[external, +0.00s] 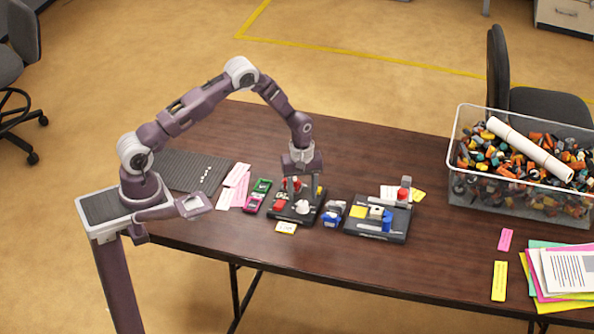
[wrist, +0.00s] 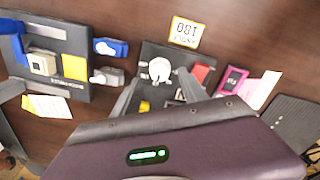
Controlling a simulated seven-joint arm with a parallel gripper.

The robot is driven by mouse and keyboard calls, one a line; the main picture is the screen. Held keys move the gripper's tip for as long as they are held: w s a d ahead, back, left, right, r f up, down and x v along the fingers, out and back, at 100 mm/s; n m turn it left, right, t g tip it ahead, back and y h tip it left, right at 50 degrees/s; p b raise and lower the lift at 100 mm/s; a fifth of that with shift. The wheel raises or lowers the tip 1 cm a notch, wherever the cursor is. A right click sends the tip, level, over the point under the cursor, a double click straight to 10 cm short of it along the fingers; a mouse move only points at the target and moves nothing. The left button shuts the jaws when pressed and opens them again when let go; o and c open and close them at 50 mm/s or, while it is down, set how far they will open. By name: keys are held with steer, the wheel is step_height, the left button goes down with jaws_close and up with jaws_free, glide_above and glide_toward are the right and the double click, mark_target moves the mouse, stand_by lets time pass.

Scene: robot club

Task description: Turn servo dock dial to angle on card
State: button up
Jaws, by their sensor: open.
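The servo dock (external: 284,215) is a dark tray on the table below my gripper. Its white round dial (external: 303,207) also shows in the wrist view (wrist: 160,69), with a small dark mark on it; I cannot read its angle. The yellow-bordered card (external: 286,228) lies on the table at the dock's near edge. In the wrist view the card (wrist: 186,33) appears upside down and reads 180, with smaller text that is hard to read. My gripper (external: 300,193) is open and points down above the dial. In the wrist view its fingers (wrist: 158,77) are either side of the dial, apparently not touching it.
A second dark dock (external: 378,222) with blue and yellow parts stands to the right, with blue-and-grey pieces (external: 333,213) between. Green and pink pieces (external: 257,195) lie left of the servo dock. A clear bin of parts (external: 520,165) stands far right. The table's front middle is clear.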

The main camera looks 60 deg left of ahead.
mark_target(304, 203)
steer(key=shift+f, duration=1.55)
jaws_close()
steer(key=shift+m, duration=0.3)
steer(key=m, duration=0.3)
steer(key=shift+m, duration=0.3)
steer(key=m, duration=0.4)
steer(key=shift+w+m, duration=0.1)
steer(key=shift+m, duration=0.2)
steer(key=m, duration=0.4)
steer(key=shift+d, duration=0.1)
steer(key=shift+m, duration=2.5)
